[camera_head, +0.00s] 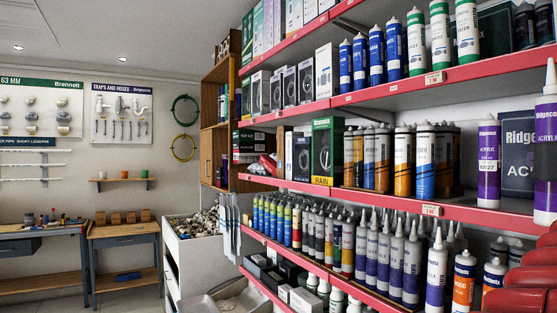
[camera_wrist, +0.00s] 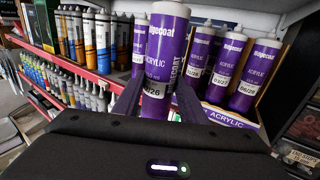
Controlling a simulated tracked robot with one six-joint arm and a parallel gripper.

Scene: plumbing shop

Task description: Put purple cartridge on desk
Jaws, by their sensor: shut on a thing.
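My gripper (camera_wrist: 158,104) is shut on a purple cartridge (camera_wrist: 166,45) in the wrist view. The cartridge is upright between the two fingers, with a white label band, and its top is cut off by the frame. Other purple acrylic cartridges (camera_wrist: 240,75) stand behind it on the shelf. In the head view, purple cartridges (camera_head: 488,168) show at the right; I cannot tell whether the one at the edge (camera_head: 546,155) is the held one.
Red-edged shelves (camera_head: 390,203) full of cartridges and boxes run along the right. A white bin unit (camera_head: 195,240) of small parts stands at the shelves' far end. Small pots and parts occupy the left bench; brown boxes (camera_head: 130,217) sit at the back of the other. Floor shows between benches and bin.

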